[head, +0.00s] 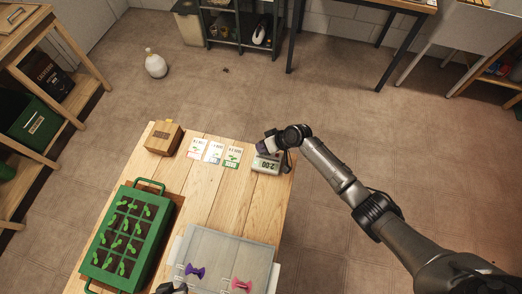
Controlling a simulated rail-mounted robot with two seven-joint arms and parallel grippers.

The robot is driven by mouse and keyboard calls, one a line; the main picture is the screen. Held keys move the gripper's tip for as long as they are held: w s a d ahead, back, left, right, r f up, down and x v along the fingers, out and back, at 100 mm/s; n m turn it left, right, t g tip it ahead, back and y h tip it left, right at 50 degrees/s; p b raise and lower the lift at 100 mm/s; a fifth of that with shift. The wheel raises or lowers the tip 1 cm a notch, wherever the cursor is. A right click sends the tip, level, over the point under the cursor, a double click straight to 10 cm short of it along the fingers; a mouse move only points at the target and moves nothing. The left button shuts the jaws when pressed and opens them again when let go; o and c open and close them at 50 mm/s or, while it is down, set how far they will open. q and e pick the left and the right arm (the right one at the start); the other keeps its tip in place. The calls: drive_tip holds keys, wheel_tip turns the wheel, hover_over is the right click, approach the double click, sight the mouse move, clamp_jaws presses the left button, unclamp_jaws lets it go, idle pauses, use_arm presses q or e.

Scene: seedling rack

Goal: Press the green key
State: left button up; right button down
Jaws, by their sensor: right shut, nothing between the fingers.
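A small grey device (263,164) with a display lies near the right edge of the wooden table. The display shows digits that look like 2:00, seen upside down. My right gripper (265,147) is at the far side of the device, its fingers shut and empty, close above it or touching; I cannot tell which. No green key can be made out on the device; the gripper and wrist cover part of it. My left gripper (172,288) shows only as a dark part at the bottom edge, and its fingers cannot be made out.
Three picture cards (214,152) lie left of the device, beside a wooden box (164,138). A green tray (161,232) of seedlings stands at the table's left. A translucent grey case (228,250) with a purple clip (195,271) and a pink clip (241,285) is at the front. The middle is clear.

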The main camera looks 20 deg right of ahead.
drive_tip(key=shift+r+p, duration=0.65)
drive_tip(key=shift+r, duration=0.05)
drive_tip(key=shift+r, duration=0.1)
wheel_tip(320, 180, up, 5)
drive_tip(key=p, duration=0.4)
idle(0.5)
idle(0.4)
